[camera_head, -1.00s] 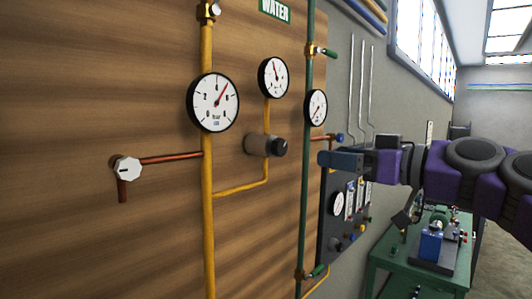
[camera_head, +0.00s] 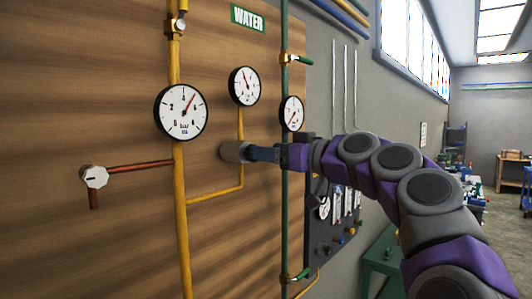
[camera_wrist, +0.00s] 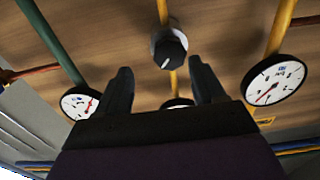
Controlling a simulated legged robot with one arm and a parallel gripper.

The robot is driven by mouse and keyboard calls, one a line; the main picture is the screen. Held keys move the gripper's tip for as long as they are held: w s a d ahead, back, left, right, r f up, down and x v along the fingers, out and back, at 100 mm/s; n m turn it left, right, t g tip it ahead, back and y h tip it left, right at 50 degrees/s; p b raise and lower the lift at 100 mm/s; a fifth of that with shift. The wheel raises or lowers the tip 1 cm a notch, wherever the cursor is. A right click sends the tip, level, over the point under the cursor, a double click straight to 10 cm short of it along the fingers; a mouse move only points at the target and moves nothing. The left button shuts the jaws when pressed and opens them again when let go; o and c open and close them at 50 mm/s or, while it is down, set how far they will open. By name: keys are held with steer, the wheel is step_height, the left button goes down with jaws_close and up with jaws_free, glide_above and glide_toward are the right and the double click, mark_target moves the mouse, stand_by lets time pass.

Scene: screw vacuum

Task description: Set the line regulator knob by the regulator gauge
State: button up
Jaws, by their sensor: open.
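The line regulator (camera_head: 232,151) is a grey-brown cylinder on the yellow branch pipe, with its dark end hidden behind my gripper in the head view. In the wrist view its black knob (camera_wrist: 169,48) with a white pointer line shows just beyond and between my fingertips. My gripper (camera_head: 257,153) is open, its two dark fingers (camera_wrist: 158,76) spread on either side below the knob, apart from it. The regulator gauge (camera_head: 245,87), a white round dial, sits above the regulator on the same branch. In the wrist view a gauge is mostly hidden behind my gripper.
A larger gauge (camera_head: 183,111) is on the left yellow pipe (camera_head: 181,220). A smaller gauge (camera_head: 292,113) is by the green pipe (camera_head: 285,200), close to my arm. A dark panel (camera_head: 318,235) stands right.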

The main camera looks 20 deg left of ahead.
mark_target(249, 162)
steer(key=shift+g, duration=0.3)
steer(key=a, duration=0.5)
steer(key=shift+a+f, duration=0.35)
steer(key=shift+f, duration=0.05)
steer(key=d, duration=0.3)
steer(key=shift+r, duration=0.25)
steer(key=shift+c, duration=1.2)
steer(key=shift+d, duration=0.3)
steer(key=shift+c, duration=0.8)
steer(key=shift+s+a+r, duration=0.1)
steer(key=shift+s+r, duration=0.05)
steer(key=c, duration=0.3)
steer(key=shift+a, duration=0.5)
steer(key=c, duration=0.3)
steer(key=shift+f, duration=0.2)
steer(key=shift+c, duration=0.3)
